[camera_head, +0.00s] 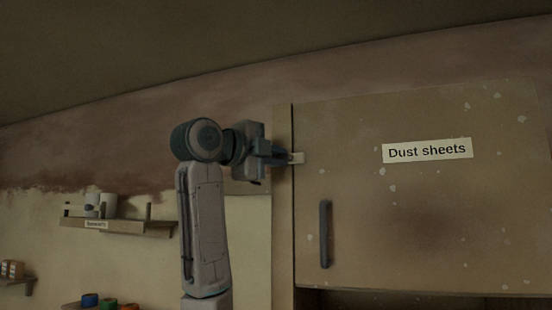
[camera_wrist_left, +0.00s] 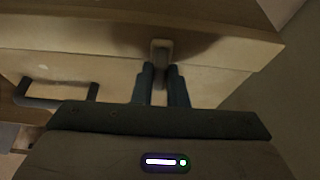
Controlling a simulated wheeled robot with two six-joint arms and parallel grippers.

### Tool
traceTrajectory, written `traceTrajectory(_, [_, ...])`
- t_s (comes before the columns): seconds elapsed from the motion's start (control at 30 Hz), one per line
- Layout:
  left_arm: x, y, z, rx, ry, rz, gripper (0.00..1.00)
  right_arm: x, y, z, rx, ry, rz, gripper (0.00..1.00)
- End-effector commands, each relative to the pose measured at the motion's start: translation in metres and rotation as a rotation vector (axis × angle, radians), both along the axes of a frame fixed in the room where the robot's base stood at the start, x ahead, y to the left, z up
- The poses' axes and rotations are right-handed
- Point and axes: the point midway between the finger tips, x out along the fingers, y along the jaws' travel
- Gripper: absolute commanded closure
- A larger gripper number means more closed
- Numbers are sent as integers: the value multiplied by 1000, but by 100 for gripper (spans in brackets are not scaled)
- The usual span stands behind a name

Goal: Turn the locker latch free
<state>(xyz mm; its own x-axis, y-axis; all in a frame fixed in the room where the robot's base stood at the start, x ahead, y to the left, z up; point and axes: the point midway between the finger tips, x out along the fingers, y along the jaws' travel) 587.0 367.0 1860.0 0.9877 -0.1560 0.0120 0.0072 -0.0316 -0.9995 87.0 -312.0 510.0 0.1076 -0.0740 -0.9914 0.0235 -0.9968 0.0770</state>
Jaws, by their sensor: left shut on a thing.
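The locker door (camera_head: 420,215) bears a "Dust sheets" label (camera_head: 427,150) and a dark vertical handle (camera_head: 325,234). The door appears closed against its left frame post (camera_head: 283,210). The small pale latch (camera_head: 297,158) sits at the door's upper left edge, across the post and door. My left gripper (camera_head: 283,156) is at the latch, shut on it. In the left wrist view the two dark fingers (camera_wrist_left: 160,84) close around the latch (camera_wrist_left: 161,50), and the handle (camera_wrist_left: 55,97) shows at left. The fingers hide part of the latch. My right gripper is not in view.
A wall shelf (camera_head: 125,227) with cups (camera_head: 100,204) is at the left. A lower shelf (camera_head: 18,281) holds small boxes, and several coloured tubs (camera_head: 90,300) stand at the bottom.

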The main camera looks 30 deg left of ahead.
Motion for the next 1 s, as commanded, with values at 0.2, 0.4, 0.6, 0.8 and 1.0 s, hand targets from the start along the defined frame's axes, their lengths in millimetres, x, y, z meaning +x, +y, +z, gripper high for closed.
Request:
traceTrajectory(0.2, [0, 0, -2, -110, -29, -2, 100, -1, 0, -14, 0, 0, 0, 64])
traceTrajectory(0.4, [0, 0, -2, -277, -70, -1, 100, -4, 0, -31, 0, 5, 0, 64])
traceTrajectory(0.6, [-1, 0, -1, -462, -115, -2, 100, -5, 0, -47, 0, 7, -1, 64])
traceTrajectory(0.8, [-1, 1, 0, -648, -159, -2, 100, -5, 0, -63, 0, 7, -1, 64])
traceTrajectory(1.0, [-1, 2, 1, -832, -204, -2, 100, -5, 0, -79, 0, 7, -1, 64])
